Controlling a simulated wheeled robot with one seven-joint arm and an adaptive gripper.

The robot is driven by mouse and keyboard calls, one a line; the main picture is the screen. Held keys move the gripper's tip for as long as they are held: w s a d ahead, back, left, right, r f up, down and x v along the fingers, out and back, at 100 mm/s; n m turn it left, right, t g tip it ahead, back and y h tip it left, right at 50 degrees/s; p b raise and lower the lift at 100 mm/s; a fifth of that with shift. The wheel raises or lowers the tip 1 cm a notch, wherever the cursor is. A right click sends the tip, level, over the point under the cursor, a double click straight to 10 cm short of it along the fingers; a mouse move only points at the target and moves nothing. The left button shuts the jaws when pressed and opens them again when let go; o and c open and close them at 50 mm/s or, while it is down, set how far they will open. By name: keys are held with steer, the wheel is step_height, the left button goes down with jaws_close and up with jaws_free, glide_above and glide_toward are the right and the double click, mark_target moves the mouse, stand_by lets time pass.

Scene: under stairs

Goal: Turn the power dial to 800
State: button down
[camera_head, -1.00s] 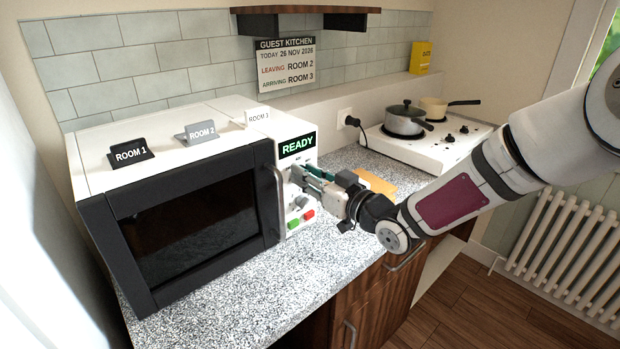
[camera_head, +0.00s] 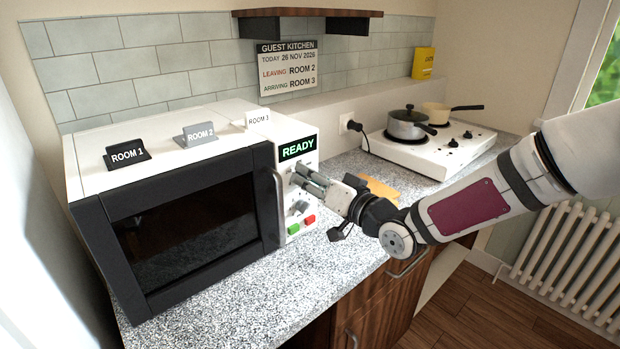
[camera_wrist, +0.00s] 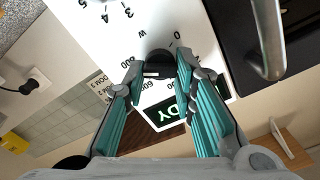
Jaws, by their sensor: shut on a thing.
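The white microwave (camera_head: 90,170) with a dark door stands on the counter, and its display (camera_head: 297,149) reads READY. My gripper (camera_head: 297,174) is at the upper part of the control panel, below the display. In the wrist view, the dark power dial (camera_wrist: 158,66) sits between my gripper's (camera_wrist: 157,72) teal-padded fingertips, which are shut on it. A light mark shows on the dial. Scale numbers and a W surround it, but the fingers cover some, so the exact setting is hard to read. In the head view the dial is largely hidden by my gripper.
A lower knob (camera_head: 298,208), a green button (camera_head: 293,228) and a red button (camera_head: 310,219) lie below my gripper. The door handle (camera_head: 279,205) is close on the left. A hob (camera_head: 420,155) with pans stands right. Open counter (camera_head: 240,300) lies in front.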

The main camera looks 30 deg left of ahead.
steer(key=shift+f, duration=0.1)
steer(key=c, duration=1.3)
jaws_free()
steer(key=shift+d, duration=0.1)
steer(key=v, duration=1.2)
steer(key=shift+s, duration=0.1)
